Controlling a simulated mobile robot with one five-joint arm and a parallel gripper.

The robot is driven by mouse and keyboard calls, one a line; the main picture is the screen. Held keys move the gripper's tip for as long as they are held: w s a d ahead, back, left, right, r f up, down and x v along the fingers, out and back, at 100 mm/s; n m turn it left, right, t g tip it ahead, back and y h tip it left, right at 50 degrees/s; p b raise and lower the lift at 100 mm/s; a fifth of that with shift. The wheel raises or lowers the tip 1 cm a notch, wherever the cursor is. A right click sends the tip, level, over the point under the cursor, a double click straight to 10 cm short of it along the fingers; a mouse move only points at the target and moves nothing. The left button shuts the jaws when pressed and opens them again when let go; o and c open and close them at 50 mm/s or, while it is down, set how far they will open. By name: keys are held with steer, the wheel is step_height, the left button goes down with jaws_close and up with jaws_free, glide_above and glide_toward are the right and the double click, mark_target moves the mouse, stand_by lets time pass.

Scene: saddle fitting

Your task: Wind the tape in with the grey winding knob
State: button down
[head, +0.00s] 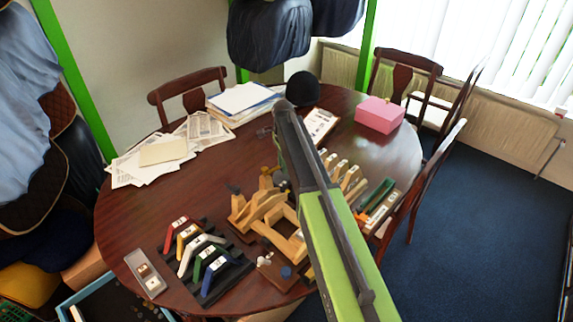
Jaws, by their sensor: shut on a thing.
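My arm (322,200) reaches up from the bottom right across the table and hides part of it. My gripper is hidden behind the arm, so I cannot see its jaws or what is between them. I cannot make out the grey winding knob or the tape. Wooden saddle-like frames (262,212) stand on the table just left of the arm.
The oval wooden table (125,222) holds papers (160,152), a pink box (379,115), a black rounded thing (303,88) and a rack of coloured angled pieces (200,245). A grey tray (146,273) lies near the front left edge. Chairs (408,75) surround the table.

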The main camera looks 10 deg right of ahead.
steer(key=shift+w+m, duration=0.15)
steer(key=shift+m, duration=0.35)
steer(key=c, duration=1.2)
jaws_free()
steer(key=shift+o, duration=0.2)
step_height(320, 180, up, 18)
steer(key=p, duration=1.7)
steer(key=shift+f, duration=0.25)
steer(key=shift+f, duration=0.1)
